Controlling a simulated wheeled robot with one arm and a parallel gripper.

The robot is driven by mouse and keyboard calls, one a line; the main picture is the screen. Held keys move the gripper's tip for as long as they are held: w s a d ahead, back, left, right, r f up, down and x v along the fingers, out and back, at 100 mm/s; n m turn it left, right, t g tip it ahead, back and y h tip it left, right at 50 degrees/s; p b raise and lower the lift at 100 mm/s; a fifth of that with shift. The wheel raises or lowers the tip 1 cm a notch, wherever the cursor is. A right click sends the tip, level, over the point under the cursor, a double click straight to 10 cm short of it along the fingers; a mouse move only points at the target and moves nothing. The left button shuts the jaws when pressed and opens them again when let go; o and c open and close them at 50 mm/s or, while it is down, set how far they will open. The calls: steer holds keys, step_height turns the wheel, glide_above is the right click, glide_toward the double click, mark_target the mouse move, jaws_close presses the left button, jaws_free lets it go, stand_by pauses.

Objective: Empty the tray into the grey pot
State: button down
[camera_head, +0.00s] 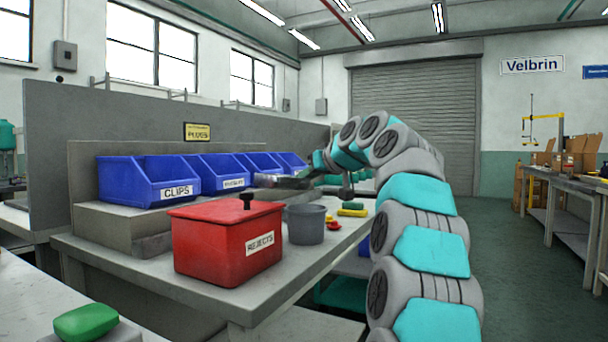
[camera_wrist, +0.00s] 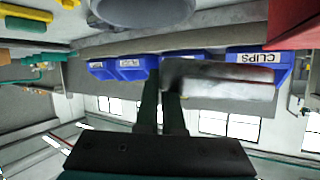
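The grey pot (camera_head: 306,228) stands upright on the grey bench, right of the red REJECTS box. In the wrist view the grey pot (camera_wrist: 145,10) is cut off at the top edge. My gripper (camera_head: 314,180) is above the bench, behind and above the pot. In the wrist view the two dark fingers of my gripper (camera_wrist: 163,84) are close together at the end of a flat grey tray (camera_wrist: 225,84), gripping it. In the head view the tray (camera_head: 280,182) sticks out to the left of my gripper, in the air, roughly level. I cannot make out its contents.
The red REJECTS box (camera_head: 225,243) with a black knob stands left of the pot. Blue bins (camera_head: 150,181) line a ledge behind. A yellow block (camera_head: 352,213), a green block (camera_head: 352,205) and a red piece (camera_head: 334,226) lie right of the pot.

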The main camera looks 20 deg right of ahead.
mark_target(308, 189)
step_height(308, 189, down, 3)
steer(key=shift+r+m+y+p, duration=0.15)
steer(key=shift+m+y+p, duration=0.5)
steer(key=shift+m, duration=0.35)
steer(key=shift+w+d+f, duration=0.1)
steer(key=shift+d+f, duration=0.2)
steer(key=shift+d, duration=0.35)
steer(key=shift+r+m+y+p, duration=0.2)
steer(key=shift+m+y+p, duration=0.05)
steer(key=shift+m+p, duration=0.15)
steer(key=shift+f, duration=0.1)
steer(key=shift+m+y+p, duration=0.5)
steer(key=shift+m+p, duration=0.3)
steer(key=shift+p, duration=0.25)
steer(key=shift+m+y+p, duration=0.3)
steer(key=shift+m+p, duration=0.2)
steer(key=shift+p, duration=0.15)
steer(key=shift+m+y+p, duration=0.5)
steer(key=shift+m+p, duration=0.3)
steer(key=shift+p, duration=0.2)
